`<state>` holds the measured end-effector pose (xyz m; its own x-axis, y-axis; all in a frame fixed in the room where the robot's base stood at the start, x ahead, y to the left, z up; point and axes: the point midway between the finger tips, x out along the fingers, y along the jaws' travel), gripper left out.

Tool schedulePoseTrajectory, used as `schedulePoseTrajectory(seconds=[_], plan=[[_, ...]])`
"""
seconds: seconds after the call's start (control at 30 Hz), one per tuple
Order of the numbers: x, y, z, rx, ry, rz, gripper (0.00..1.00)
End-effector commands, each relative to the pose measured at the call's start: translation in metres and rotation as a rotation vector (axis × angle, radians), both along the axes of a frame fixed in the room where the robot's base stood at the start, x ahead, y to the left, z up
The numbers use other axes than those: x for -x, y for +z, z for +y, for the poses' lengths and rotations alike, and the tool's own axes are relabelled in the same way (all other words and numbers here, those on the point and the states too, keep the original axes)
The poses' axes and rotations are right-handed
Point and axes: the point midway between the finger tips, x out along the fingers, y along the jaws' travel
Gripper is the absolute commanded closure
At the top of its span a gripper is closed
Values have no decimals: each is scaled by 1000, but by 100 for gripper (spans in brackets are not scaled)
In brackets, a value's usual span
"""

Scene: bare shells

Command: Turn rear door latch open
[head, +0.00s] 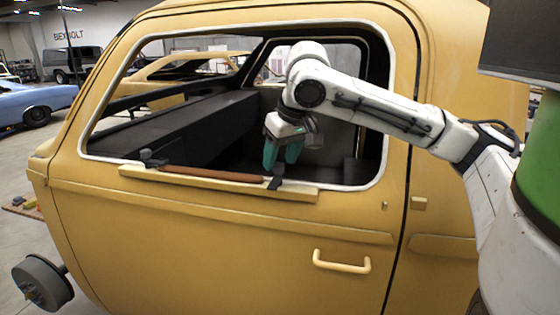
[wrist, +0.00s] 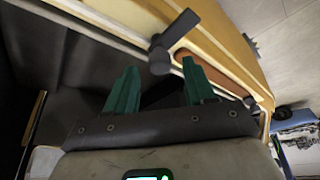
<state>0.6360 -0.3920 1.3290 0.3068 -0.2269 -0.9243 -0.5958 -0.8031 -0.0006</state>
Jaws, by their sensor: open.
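My gripper (head: 280,162) hangs just inside the window opening of the yellow car body, with its green fingers pointing down. A dark latch (head: 276,180) stands on the sill below and close to the fingertips, at the right end of a brown bar. In the wrist view my gripper (wrist: 158,68) is open, and the dark latch handle (wrist: 174,36) shows beyond and between the two fingers. I cannot tell whether they touch it. A similar dark latch (head: 150,158) sits at the bar's left end. Neither is labelled as the rear door latch.
The brown bar (head: 215,174) lies along a yellow sill ledge (head: 300,189). The window frame (head: 377,172) surrounds my gripper's opening. A yellow door handle (head: 341,263) sticks out below. Dark panels (head: 185,127) fill the interior. A blue car (head: 30,101) stands far left.

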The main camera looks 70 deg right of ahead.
Motion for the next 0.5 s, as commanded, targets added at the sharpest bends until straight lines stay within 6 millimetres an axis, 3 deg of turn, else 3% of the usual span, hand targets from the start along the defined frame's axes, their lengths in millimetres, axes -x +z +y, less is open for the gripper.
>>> schedulePoseTrajectory(seconds=[0.3, 0.5], plan=[[18, 55, 13, 3, 1, -2, 46], [26, 79, 20, 3, 1, -1, 46]])
